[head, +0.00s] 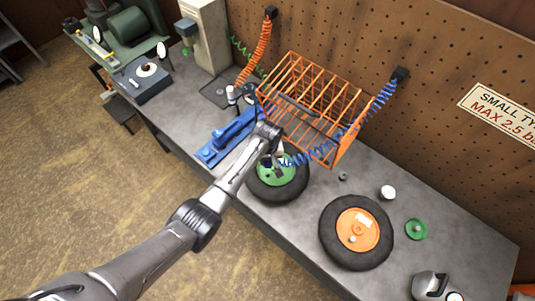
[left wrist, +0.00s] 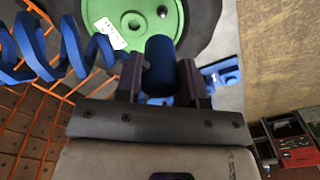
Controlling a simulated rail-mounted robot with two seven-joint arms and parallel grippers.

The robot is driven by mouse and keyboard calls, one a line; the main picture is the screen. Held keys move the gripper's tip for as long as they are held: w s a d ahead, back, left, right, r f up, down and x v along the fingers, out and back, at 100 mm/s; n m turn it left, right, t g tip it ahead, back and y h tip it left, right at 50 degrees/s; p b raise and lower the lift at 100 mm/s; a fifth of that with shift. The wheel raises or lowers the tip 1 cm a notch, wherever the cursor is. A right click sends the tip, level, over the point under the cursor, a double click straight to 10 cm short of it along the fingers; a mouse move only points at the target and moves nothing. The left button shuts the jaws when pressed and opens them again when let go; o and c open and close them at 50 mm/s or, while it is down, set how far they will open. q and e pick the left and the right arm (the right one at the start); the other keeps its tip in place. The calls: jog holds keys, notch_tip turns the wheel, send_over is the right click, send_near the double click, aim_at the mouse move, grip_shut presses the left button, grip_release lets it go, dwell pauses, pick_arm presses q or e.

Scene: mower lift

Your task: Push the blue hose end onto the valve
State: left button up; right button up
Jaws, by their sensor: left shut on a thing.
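My left gripper (head: 275,158) is over the green-rimmed wheel and shut on the blue hose end (left wrist: 160,68), a dark blue cylinder between the two fingers in the left wrist view. The coiled blue hose (head: 350,131) runs from it to a wall mount at the right. The wheel has a black tyre and a green rim (left wrist: 112,14), and lies flat on the bench. A small stem, apparently the valve (left wrist: 162,12), shows on the rim just beyond the hose end. In that picture they look apart; the depth gap is unclear.
An orange wire cage (head: 315,95) stands behind the wheel, close to the hose. A blue tool (head: 225,138) lies to the left. An orange-rimmed wheel (head: 357,230) and a green disc (head: 416,229) lie to the right on the grey bench (head: 460,240).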

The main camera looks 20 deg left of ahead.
aim_at(268, 167)
pick_arm(q)
jog(key=shift+s+f, duration=0.15)
jog(key=shift+s, duration=0.1)
jog(key=shift+s+f, duration=0.1)
jog(key=shift+f, duration=0.3)
notch_tip(268, 167, down, 5)
jog(key=b, duration=0.6)
jog(key=shift+f, duration=0.1)
dwell(0.4)
jog(key=shift+d+p, duration=0.1)
jog(key=shift+p, duration=0.25)
jog(key=shift+p, duration=0.4)
dwell(0.5)
jog(key=shift+f+b, duration=0.3)
jog(key=shift+f, duration=0.1)
dwell(0.5)
